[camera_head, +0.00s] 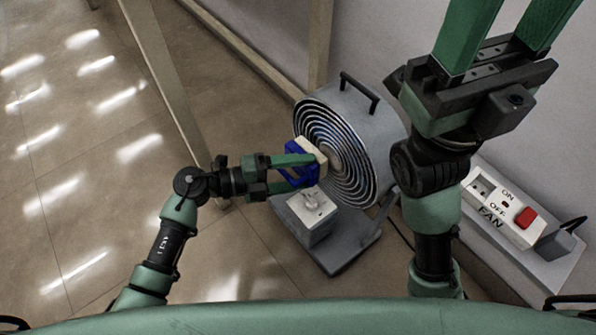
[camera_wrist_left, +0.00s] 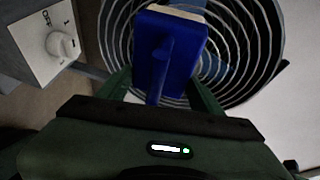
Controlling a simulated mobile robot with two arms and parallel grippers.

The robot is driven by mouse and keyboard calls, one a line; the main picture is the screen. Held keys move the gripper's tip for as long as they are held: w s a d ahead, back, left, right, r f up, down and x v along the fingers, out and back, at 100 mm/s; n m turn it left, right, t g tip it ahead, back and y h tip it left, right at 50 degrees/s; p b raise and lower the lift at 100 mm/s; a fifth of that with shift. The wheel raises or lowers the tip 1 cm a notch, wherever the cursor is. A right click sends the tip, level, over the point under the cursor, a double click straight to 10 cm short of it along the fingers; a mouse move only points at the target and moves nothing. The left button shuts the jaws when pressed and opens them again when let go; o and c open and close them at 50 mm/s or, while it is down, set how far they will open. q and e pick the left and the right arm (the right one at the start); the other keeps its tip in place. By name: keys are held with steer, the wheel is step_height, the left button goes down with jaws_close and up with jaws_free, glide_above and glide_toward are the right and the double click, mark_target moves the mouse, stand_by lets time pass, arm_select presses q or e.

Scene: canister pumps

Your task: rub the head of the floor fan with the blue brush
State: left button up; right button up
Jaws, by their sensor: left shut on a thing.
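The floor fan (camera_head: 367,120) stands on its grey base near the wall, its round wire grille facing left. My left gripper (camera_head: 305,170) is shut on the blue brush (camera_head: 293,152), in front of the grille. The brush's pale bristle side faces the grille and looks close to or against it; I cannot tell if it touches. In the left wrist view the blue brush (camera_wrist_left: 168,55) covers the middle of the grille (camera_wrist_left: 245,50). My right gripper (camera_head: 497,40) is raised at the upper right, with its two green fingers pointing up and apart, nothing seen between them.
A control box with a white knob (camera_head: 312,205) sits on the fan's base below the grille. A switch panel marked FAN, with a red switch (camera_head: 525,217), stands at the right by the wall. A post (camera_head: 165,80) rises behind my left arm. The floor at left is clear.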

arm_select(q)
steer(key=shift+w+d, duration=0.3)
steer(key=shift+d, duration=0.1)
steer(key=shift+r, duration=0.1)
